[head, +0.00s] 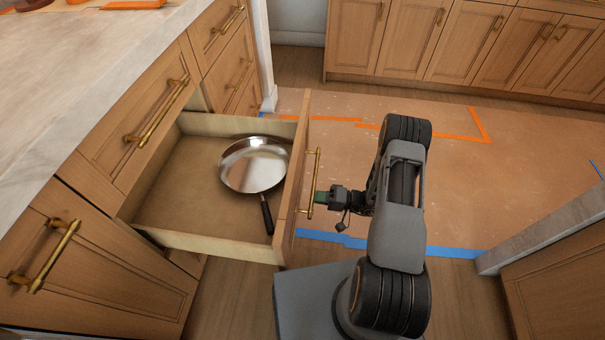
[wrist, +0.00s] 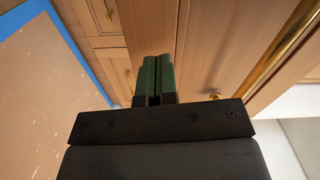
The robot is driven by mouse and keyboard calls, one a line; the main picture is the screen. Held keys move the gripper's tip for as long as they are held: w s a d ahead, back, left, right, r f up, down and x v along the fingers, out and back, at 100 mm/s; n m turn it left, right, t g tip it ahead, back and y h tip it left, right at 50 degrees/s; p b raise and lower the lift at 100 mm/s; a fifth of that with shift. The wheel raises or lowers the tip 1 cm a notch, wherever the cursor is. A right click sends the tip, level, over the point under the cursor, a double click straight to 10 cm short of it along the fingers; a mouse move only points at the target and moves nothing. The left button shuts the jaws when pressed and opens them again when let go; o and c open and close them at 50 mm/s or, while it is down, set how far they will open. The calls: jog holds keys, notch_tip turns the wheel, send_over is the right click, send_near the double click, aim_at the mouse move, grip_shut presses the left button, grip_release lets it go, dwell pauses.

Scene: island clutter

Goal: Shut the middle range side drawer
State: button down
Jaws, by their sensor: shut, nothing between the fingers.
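The drawer (head: 290,190) is pulled well out from the wooden island on the left in the head view. A steel frying pan (head: 252,165) with a dark handle lies inside it. A brass bar handle (head: 312,184) runs along its front. My gripper (head: 318,198) is at the outer side of the drawer front, close to the handle. Whether it touches the handle or front cannot be told. In the wrist view, the green fingertips of my gripper (wrist: 158,75) are shut together and empty, with a wooden face (wrist: 205,45) beyond them.
A marble counter (head: 75,75) tops the island, with closed drawers (head: 135,130) beside the open one. Closed cabinets (head: 455,45) line the back. The floor covering (head: 500,180), marked with orange and blue tape, is clear to the right.

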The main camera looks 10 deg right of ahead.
jog(key=shift+x, duration=1.25)
dwell(0.8)
jog(key=b, duration=0.1)
send_near(257, 190)
jog(key=shift+v, duration=1.05)
jog(key=shift+w+f, duration=0.1)
jog(key=shift+b+x, duration=0.8)
jog(key=shift+x, duration=2.1)
jog(key=shift+a, duration=0.15)
jog(key=shift+b+x, duration=1)
jog(key=shift+x, duration=1.9)
jog(key=shift+w+a, duration=0.1)
jog(key=shift+a, duration=0.05)
